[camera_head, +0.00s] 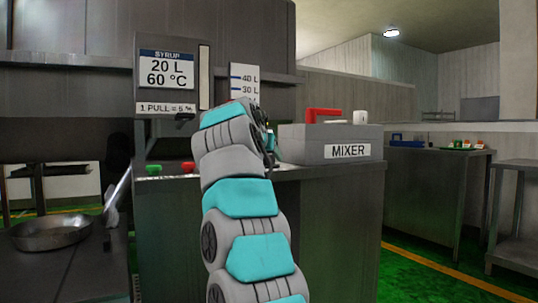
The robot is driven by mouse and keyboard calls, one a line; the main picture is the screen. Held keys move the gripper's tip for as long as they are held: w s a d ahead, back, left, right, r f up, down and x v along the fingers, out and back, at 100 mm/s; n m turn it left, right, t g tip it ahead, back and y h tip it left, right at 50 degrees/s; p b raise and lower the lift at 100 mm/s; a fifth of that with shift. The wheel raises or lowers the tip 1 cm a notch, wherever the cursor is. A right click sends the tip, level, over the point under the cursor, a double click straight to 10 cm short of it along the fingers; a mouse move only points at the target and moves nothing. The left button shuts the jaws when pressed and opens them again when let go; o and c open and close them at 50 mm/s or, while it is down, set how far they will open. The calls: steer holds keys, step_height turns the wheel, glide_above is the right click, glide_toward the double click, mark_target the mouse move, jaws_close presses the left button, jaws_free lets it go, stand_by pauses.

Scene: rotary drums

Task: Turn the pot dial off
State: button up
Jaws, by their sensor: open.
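My teal and grey arm rises through the middle of the view, in front of the counter. Its far end bends behind the upper link, near the left side of the mixer box, and I cannot make out gripper fingers there. I cannot pick out a pot or its dial for certain; the arm covers part of the counter. A green knob or button (153,170) and a red one (188,168) sit at the counter's front left edge. The syrup panel (167,75) reads 20 L and 60 °C. A level scale (244,85) with 40 L and 30 L marks stands right of it.
The grey mixer box (330,145) with a red handle (324,115) stands on the counter (335,220), right of my arm. A pan (50,233) lies on a dark surface at left. Steel tables (436,190) stand at right, with open green floor before them.

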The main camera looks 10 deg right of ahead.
steer(key=shift+w, duration=0.15)
jaws_close()
stand_by(0.4)
